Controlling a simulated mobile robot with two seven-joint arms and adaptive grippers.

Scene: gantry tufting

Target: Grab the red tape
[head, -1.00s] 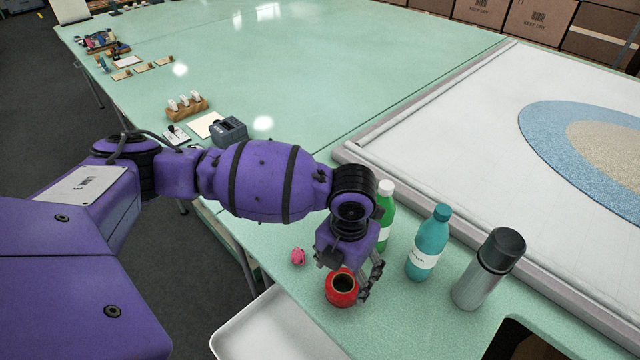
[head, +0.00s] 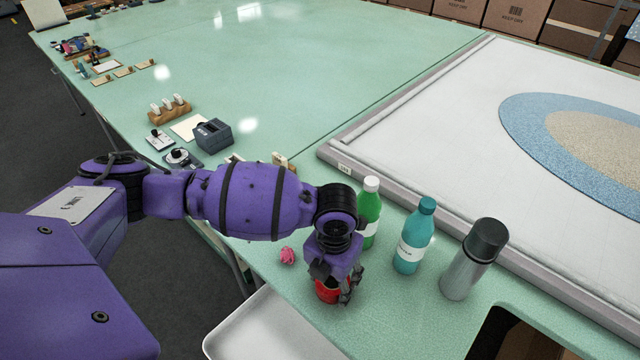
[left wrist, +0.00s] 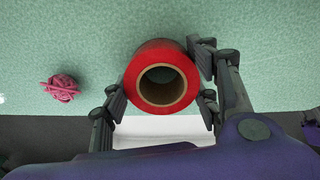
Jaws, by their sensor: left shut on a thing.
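The red tape (head: 326,291) is a roll with a tan core, near the front edge of the green table. In the left wrist view the red tape (left wrist: 160,77) sits between the two fingers of my left gripper (left wrist: 160,88). In the head view my left gripper (head: 333,287) is shut on the roll and covers much of it. I cannot tell whether the roll is clear of the table. My right gripper is not in view.
A pink yarn ball (head: 287,255) lies left of the tape. A green bottle (head: 369,212), a teal bottle (head: 413,236) and a grey flask (head: 472,260) stand to the right. A white tray (head: 262,325) is below the table edge. The table (head: 330,70) behind is mostly clear.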

